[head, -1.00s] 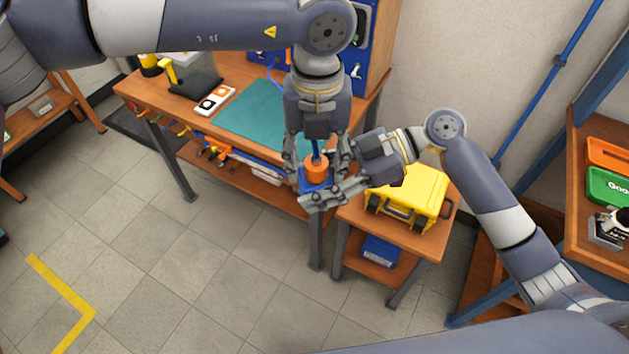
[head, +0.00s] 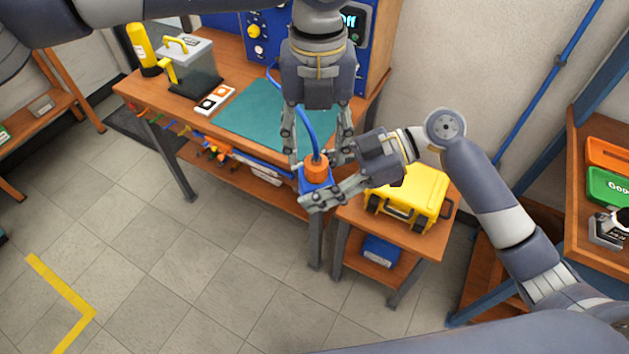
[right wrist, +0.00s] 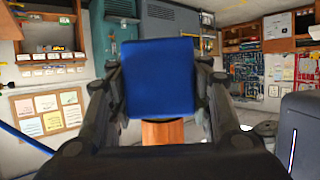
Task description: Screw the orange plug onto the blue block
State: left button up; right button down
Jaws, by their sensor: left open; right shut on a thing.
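The orange plug (head: 316,169) sits upright on top of the blue block (head: 316,187), with a blue hose (head: 307,124) rising from it. I cannot tell how far it is threaded on. My right gripper (head: 325,180) is shut on the blue block from the right, holding it in the air in front of the workbench. The block also shows between the fingers in the right wrist view (right wrist: 160,78). My left gripper (head: 318,156) is open, pointing down, with its fingers spread apart on either side of the hose just above the plug.
The workbench (head: 240,75) behind carries a teal mat (head: 245,115), a switch box (head: 215,100), a grey container (head: 190,70) and a blue panel (head: 262,32). A yellow case (head: 412,197) stands on a small table close to my right gripper. The floor at front left is clear.

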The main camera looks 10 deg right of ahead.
aim_at(316, 162)
pick_arm(q)
notch_tip(316, 162, up, 2)
jog(key=shift+r+n, duration=0.1)
jog(key=shift+n, duration=0.8)
jog(key=shift+s+r+n, duration=0.1)
jog(key=shift+r+n, duration=0.45)
jog(key=shift+n, duration=0.05)
jog(key=shift+f, duration=0.15)
jog(key=shift+f, duration=3.9)
jog(key=shift+c, duration=0.5)
jog(key=c, duration=1)
jog(key=shift+m, duration=1.7)
